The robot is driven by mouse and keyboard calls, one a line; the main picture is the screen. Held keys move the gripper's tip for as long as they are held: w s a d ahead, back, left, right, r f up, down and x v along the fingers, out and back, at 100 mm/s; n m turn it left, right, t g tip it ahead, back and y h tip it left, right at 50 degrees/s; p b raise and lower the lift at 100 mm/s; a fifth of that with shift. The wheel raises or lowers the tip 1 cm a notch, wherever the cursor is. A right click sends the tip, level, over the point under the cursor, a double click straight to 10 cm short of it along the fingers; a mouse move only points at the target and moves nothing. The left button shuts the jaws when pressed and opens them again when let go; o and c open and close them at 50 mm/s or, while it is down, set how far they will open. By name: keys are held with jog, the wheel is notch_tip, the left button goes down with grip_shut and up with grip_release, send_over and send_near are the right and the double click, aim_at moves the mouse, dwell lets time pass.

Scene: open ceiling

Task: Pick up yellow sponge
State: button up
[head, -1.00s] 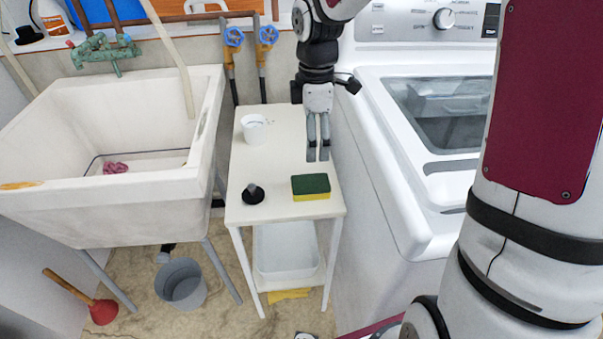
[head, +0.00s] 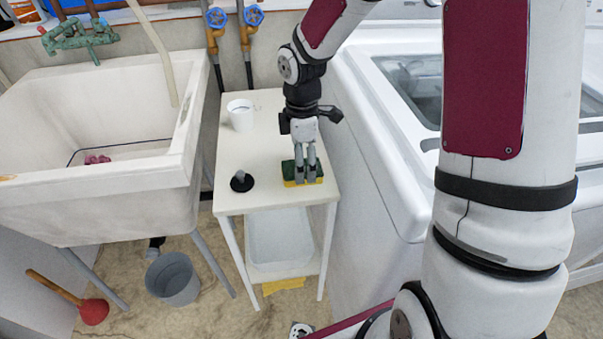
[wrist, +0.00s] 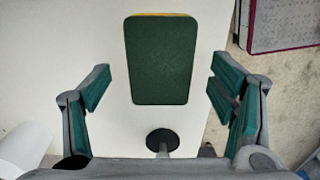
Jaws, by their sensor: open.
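The yellow sponge (head: 288,173) has a dark green top and lies flat on the front part of the small white table (head: 232,196). In the wrist view its green face (wrist: 160,62) lies between and a little beyond the fingers, with a thin yellow edge at the top. My gripper (head: 305,180) is at the sponge in the head view and hides part of it. In the wrist view my gripper (wrist: 160,90) is open, with gaps between both fingers and the sponge.
A black stopper-like item (head: 241,181) stands left of the sponge, and a white cup (head: 240,114) farther back. A sink (head: 100,200) is on the left and a white washing machine (head: 385,150) on the right. A white bin (head: 280,240) sits below the tabletop.

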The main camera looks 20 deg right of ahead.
notch_tip(320, 180, down, 2)
jog(key=shift+f, duration=0.1)
jog(key=c, duration=0.9)
jog(key=shift+r, duration=0.2)
notch_tip(320, 180, up, 10)
jog(key=p, duration=0.2)
jog(key=shift+o, duration=1.2)
jog(key=shift+f, duration=0.1)
jog(key=shift+p, duration=0.3)
jog(key=c, duration=0.5)
